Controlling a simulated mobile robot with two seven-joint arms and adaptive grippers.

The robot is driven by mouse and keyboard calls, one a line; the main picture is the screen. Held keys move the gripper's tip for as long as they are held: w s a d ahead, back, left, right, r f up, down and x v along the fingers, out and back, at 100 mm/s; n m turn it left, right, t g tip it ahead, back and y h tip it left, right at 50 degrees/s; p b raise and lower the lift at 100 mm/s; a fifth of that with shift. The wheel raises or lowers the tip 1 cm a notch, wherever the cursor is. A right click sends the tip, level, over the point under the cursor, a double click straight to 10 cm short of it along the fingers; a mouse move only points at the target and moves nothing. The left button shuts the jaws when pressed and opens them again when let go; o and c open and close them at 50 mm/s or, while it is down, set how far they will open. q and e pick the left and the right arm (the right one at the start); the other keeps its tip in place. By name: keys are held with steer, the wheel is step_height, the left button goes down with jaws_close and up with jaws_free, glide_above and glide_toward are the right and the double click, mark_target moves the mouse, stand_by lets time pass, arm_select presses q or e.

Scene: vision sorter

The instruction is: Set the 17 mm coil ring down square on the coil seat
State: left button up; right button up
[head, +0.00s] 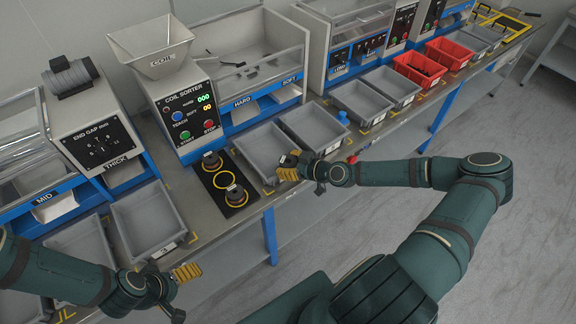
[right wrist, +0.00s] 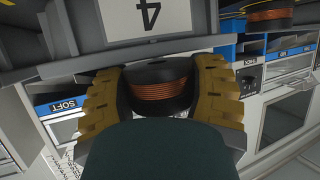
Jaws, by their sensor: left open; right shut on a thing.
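My right gripper (head: 288,168) is over the near edge of the grey trays, right of the black plate. In the right wrist view its yellow fingers (right wrist: 160,98) are shut on a black-flanged coil ring with copper winding (right wrist: 160,88). No size mark on it is readable. The black plate (head: 218,178), with yellow circles, lies on the bench before the coil sorter. I cannot tell which spot is the coil seat. My left gripper (head: 185,275) is open and empty at lower left.
The coil sorter (head: 180,100) stands behind the plate. Grey trays (head: 262,150) lie right of it, and another grey tray (head: 148,222) lies left. Red bins (head: 420,68) are farther right. The bench's front edge runs close by both grippers.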

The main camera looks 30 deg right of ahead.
stand_by(0.3)
steer(key=shift+f, duration=0.15)
steer(key=o, duration=1.3)
steer(key=shift+p, duration=0.35)
steer(key=b+v, duration=0.1)
steer(key=v, duration=1.2)
steer(key=shift+s, duration=0.4)
